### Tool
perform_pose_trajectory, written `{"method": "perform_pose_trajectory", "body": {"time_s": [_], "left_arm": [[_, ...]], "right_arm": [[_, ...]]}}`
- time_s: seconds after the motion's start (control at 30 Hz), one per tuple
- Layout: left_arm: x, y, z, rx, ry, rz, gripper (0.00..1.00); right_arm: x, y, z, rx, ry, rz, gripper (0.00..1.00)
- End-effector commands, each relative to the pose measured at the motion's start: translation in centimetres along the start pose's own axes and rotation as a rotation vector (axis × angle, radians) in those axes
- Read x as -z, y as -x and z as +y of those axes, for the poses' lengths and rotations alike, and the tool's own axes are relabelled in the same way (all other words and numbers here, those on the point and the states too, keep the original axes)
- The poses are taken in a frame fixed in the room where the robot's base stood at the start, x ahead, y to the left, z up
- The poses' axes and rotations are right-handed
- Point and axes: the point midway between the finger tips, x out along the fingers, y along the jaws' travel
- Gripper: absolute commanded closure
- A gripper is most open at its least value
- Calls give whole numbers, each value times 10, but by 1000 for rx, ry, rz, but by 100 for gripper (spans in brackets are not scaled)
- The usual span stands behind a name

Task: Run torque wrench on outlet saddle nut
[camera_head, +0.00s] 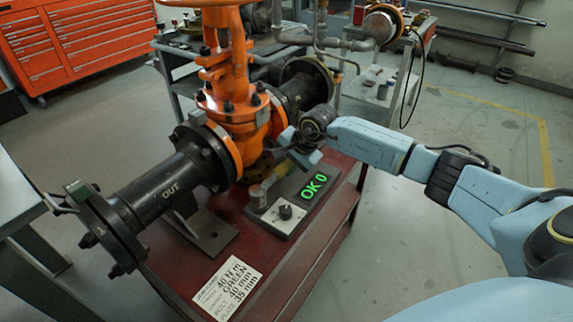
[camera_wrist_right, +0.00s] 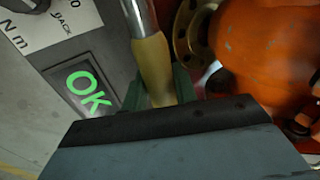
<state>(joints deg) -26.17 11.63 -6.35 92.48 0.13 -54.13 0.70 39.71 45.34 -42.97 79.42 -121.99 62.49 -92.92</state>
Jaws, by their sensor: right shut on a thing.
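My right gripper (camera_head: 298,152) is beside the orange valve, above the far edge of the red bench. In the right wrist view it is shut on the tan handle of the torque wrench (camera_wrist_right: 152,62), whose metal shaft (camera_wrist_right: 138,14) runs away from me. In the head view the wrench (camera_head: 266,185) is partly hidden and runs beside the display box (camera_head: 282,208). The outlet pipe (camera_head: 165,188), marked OUT, rests over a grey saddle (camera_head: 208,235) on the bench. Its nut cannot be made out. My left gripper is not in view.
The display box shows a green "OK 0". The orange gate valve (camera_head: 233,110) stands close to the right gripper. A label card (camera_head: 228,288) lies at the bench front (camera_head: 180,268). An orange tool chest (camera_head: 75,38) and a grey cart (camera_head: 375,85) stand behind.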

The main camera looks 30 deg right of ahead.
Motion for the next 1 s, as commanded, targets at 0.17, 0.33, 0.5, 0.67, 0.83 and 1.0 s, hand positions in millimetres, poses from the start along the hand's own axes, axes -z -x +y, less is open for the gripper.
{"method": "perform_pose_trajectory", "body": {"time_s": [0.17, 0.33, 0.5, 0.67, 0.83, 1.0], "left_arm": [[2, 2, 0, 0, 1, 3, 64], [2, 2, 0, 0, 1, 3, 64], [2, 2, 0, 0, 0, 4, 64], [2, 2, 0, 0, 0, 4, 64], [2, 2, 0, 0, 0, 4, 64], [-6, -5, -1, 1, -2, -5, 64]], "right_arm": [[1, 2, -3, 8, 0, 1, 100], [1, 2, -3, 8, 0, 2, 100], [1, 1, -2, 6, 0, 1, 52], [0, 0, -1, 3, 0, 1, 46], [0, -1, 2, -5, 0, 0, 46], [1, 14, 1, -2, 1, 2, 46]]}}
